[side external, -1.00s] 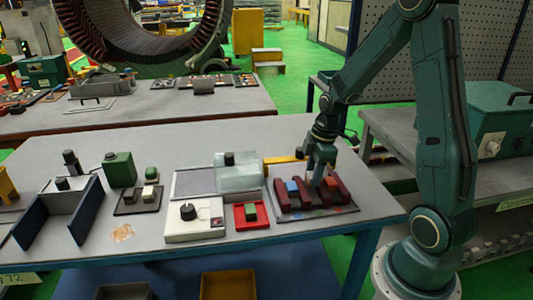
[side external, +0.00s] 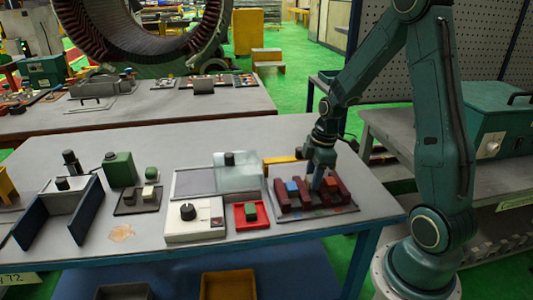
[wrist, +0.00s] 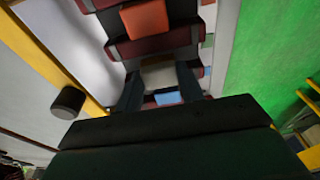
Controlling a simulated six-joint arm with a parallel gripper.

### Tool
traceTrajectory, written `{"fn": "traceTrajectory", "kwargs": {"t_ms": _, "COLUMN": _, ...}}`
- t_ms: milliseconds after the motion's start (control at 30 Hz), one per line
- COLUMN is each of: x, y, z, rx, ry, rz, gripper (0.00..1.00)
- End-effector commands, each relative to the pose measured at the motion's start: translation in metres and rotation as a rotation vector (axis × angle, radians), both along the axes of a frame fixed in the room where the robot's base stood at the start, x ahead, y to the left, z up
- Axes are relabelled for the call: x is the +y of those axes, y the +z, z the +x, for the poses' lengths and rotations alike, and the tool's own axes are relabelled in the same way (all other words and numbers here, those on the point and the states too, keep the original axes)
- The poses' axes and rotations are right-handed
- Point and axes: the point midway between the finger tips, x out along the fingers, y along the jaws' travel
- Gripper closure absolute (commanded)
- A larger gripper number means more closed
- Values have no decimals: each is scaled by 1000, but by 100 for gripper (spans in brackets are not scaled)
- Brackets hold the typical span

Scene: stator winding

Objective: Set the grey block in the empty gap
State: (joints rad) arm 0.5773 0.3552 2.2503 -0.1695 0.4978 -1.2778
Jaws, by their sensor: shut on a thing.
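A fixture of dark red bars (side external: 338,187) stands on a dark plate (side external: 345,210) at the right of the table. A blue block (side external: 292,187) and an orange block (side external: 330,184) sit in gaps between bars. They also show in the wrist view, orange (wrist: 145,18) at the top and blue (wrist: 168,97) lower down. My gripper (side external: 317,186) is down at the fixture, between the blue and orange blocks. In the wrist view, its fingers are shut on the pale grey block (wrist: 158,74), over the gap between bars. The block's underside is hidden, so I cannot tell whether it touches the plate.
A yellow bar (side external: 282,160) lies behind the fixture. To the left are a red tray (side external: 239,222) with a green block (side external: 251,212), a white box with a black knob (side external: 188,212), and a translucent cover (side external: 238,180). The table's front right is clear.

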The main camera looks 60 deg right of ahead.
Motion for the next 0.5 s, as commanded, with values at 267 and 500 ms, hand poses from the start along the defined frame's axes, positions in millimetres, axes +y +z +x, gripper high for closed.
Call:
{"fn": "traceTrajectory", "kwargs": {"t_ms": 267, "x": 0, "y": -5, "z": 0, "rx": 1, "ry": 0, "rz": 1, "gripper": 85}}
{"fn": "traceTrajectory", "kwargs": {"t_ms": 500, "x": 0, "y": -8, "z": 0, "rx": 1, "ry": 0, "rz": 1, "gripper": 85}}
